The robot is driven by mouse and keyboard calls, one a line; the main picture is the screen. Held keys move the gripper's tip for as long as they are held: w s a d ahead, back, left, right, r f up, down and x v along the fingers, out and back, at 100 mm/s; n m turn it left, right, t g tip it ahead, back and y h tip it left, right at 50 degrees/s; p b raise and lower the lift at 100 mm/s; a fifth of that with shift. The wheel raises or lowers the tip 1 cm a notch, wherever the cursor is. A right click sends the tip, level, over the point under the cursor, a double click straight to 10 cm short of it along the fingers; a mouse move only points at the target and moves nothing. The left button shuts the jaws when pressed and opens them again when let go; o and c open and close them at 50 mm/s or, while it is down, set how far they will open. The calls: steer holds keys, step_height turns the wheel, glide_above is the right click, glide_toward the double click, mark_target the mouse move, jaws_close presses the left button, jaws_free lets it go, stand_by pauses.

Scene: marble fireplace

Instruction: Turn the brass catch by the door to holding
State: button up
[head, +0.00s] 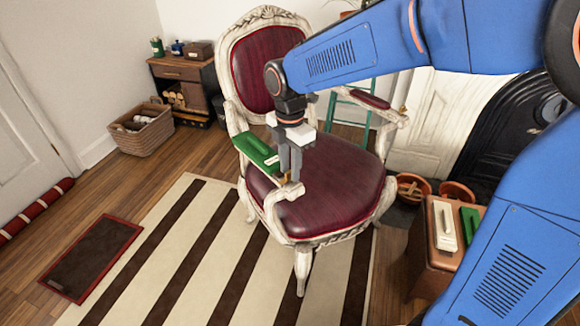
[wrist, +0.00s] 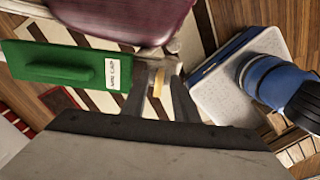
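A small brass catch (wrist: 158,82) shows at the front end of the chair's left armrest, on the side towards the white door (head: 28,125). In the head view the brass catch (head: 291,189) is mostly covered by my gripper. My gripper (head: 290,172) points down over this armrest end. In the wrist view my gripper (wrist: 160,92) has its fingers apart, one on each side of the catch, with a gap visible. I cannot tell whether a finger touches it. A green block (wrist: 72,66) with a raised grip and white label lies along the armrest beside my gripper; its lettering is unclear.
The carved chair with a dark red seat (head: 335,195) stands on a striped rug (head: 190,260). Its right armrest (head: 372,99) also has a brass bit. A wooden stand (head: 428,262) carries white and green blocks at right. A basket (head: 140,138) sits at back left.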

steer(key=shift+c, duration=0.4)
jaws_close()
steer(key=shift+m, duration=0.4)
steer(key=m, duration=1.1)
steer(key=shift+m, duration=0.4)
steer(key=m, duration=0.5)
steer(key=shift+m, duration=0.3)
